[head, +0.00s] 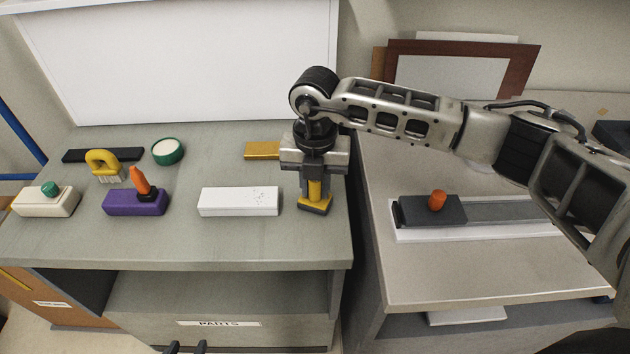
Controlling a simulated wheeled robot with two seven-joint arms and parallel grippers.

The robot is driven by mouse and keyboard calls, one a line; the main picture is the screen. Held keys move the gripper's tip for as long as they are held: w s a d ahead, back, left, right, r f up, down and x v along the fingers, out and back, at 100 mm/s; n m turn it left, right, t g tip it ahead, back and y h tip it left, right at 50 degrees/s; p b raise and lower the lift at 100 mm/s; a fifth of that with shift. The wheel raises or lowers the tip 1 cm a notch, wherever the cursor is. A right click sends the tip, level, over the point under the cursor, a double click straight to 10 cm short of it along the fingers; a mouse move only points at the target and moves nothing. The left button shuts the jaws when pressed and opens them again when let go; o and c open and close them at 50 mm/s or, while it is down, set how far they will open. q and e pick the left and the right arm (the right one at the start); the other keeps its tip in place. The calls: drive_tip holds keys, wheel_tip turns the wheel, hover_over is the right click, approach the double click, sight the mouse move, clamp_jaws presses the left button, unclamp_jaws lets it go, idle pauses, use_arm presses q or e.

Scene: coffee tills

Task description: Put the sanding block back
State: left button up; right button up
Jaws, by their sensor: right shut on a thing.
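My right gripper (315,168) points down over the right end of the left counter, shut on a yellow-handled block (315,204) with a dark grey base. The block is upright, close to the counter top; whether it touches is unclear. A dark block with an orange knob (437,201) sits at the left end of a grey strip on the right counter. No label shows which of these is the sanding block.
A white speckled block (238,202) lies left of the held block; a gold block (262,150) is behind. Further left are a purple holder (135,203), a cream holder (45,203), a yellow brush (104,164), a green dish (168,151) and a black bar (78,155). The front counter strip is clear.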

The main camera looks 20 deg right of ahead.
drive_tip(key=shift+f, duration=0.25)
drive_tip(key=o, duration=1)
drive_tip(key=shift+r, duration=0.1)
drive_tip(key=shift+c, duration=0.2)
drive_tip(key=shift+r, duration=0.2)
wheel_tip(320, 180, up, 12)
drive_tip(key=shift+b, duration=0.7)
